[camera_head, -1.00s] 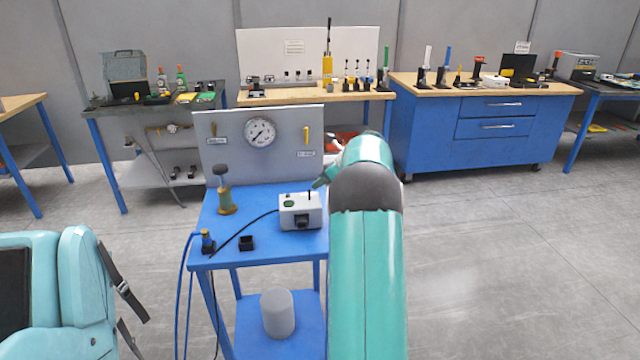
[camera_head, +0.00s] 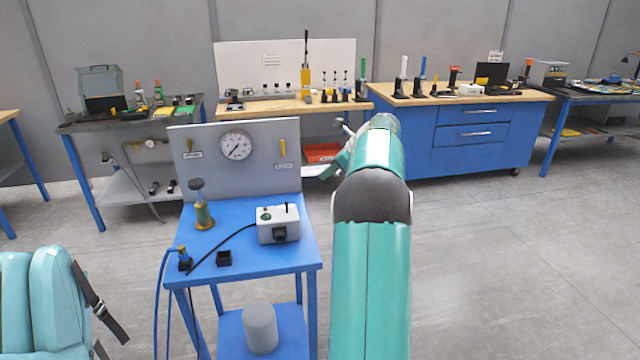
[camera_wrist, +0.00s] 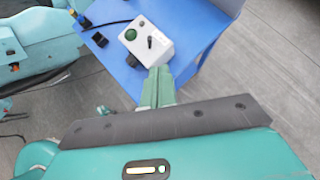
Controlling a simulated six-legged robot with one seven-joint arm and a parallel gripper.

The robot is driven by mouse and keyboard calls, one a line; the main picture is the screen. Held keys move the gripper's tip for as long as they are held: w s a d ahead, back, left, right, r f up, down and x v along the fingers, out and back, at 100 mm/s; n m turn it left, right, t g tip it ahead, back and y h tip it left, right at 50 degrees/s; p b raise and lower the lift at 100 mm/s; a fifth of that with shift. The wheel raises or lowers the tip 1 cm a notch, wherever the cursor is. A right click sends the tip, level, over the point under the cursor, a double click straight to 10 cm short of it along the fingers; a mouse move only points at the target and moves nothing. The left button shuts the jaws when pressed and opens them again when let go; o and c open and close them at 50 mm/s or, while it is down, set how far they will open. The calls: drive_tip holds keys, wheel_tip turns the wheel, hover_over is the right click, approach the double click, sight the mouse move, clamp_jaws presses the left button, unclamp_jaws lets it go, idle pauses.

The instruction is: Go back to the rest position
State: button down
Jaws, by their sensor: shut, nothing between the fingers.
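My gripper (camera_head: 338,162) is shut and empty at the end of my raised teal arm, partly hidden behind the arm in the head view. Its green fingers also show in the wrist view (camera_wrist: 158,82), pointing toward the blue cart top. The gripper is to the right of the white control box (camera_head: 278,223) and apart from it in the head view. The box has a green button and a small dark lever on top; it also shows in the wrist view (camera_wrist: 147,42).
The blue cart (camera_head: 235,262) carries a gauge panel (camera_head: 270,160), a brass tool (camera_head: 203,208) and a grey cylinder (camera_head: 260,327) below. A blue cabinet (camera_head: 420,135) and workbenches stand behind. The grey floor at right (camera_head: 500,270) is clear.

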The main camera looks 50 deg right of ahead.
drive_tip(key=shift+s+d+r, duration=0.15)
drive_tip(key=shift+r, duration=0.15)
idle(0.4)
drive_tip(key=s+a+r+n+g, duration=0.15)
drive_tip(key=a+n, duration=0.35)
drive_tip(key=a, duration=0.5)
drive_tip(key=s+a+r+n, duration=0.1)
drive_tip(key=a+r+n, duration=0.25)
drive_tip(key=a, duration=0.65)
drive_tip(key=s+a+r+n+g, duration=0.15)
drive_tip(key=a+n, duration=0.35)
drive_tip(key=a, duration=0.5)
drive_tip(key=s+a+f+n+h, duration=0.1)
drive_tip(key=s+a+f+n, duration=0.3)
drive_tip(key=s+a+n, duration=0.5)
drive_tip(key=s+a+f+n+h, duration=0.2)
drive_tip(key=s+a+f+n, duration=0.1)
drive_tip(key=s+a+n, duration=0.6)
drive_tip(key=shift+s+a+f, duration=0.35)
drive_tip(key=shift+s+a, duration=0.4)
